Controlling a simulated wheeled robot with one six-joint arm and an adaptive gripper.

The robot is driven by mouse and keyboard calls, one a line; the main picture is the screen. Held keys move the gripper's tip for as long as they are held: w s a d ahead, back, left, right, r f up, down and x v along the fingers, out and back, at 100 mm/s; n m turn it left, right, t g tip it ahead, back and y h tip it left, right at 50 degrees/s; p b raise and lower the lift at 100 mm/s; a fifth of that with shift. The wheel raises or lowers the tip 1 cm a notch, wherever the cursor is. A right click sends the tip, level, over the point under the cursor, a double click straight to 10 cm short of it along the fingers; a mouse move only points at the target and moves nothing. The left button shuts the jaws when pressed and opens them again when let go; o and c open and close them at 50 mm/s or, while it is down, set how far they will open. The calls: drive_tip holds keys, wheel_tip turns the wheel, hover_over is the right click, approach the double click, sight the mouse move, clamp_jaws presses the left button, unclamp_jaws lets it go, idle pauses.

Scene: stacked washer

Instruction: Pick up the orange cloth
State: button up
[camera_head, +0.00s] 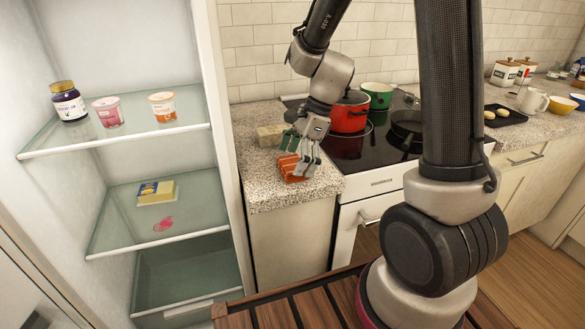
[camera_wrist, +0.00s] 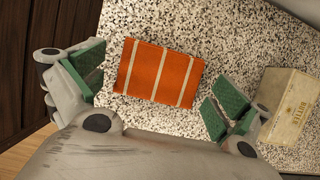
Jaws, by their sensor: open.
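The orange cloth (camera_head: 292,168) with pale stripes lies folded on the speckled counter (camera_head: 262,192), left of the stove. In the wrist view the cloth (camera_wrist: 158,74) lies flat, between and a little beyond the green finger pads. My gripper (camera_head: 297,148) is open and points down just above the cloth. In the wrist view the open gripper (camera_wrist: 152,90) has one finger on each side of the cloth, apart from it. In the head view the fingers partly cover the cloth.
A beige butter box (camera_head: 270,134) stands on the counter behind the cloth; it also shows in the wrist view (camera_wrist: 286,108) beside the right finger. A red pot (camera_head: 350,113) stands on the stove (camera_head: 365,158) at right. An open fridge (camera_head: 222,130) borders the counter at left.

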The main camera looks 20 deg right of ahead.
drive_tip(key=shift+a+f, duration=0.15)
drive_tip(key=shift+f, duration=0.15)
drive_tip(key=c, duration=0.9)
drive_tip(key=shift+r, duration=0.1)
drive_tip(key=shift+c, duration=0.2)
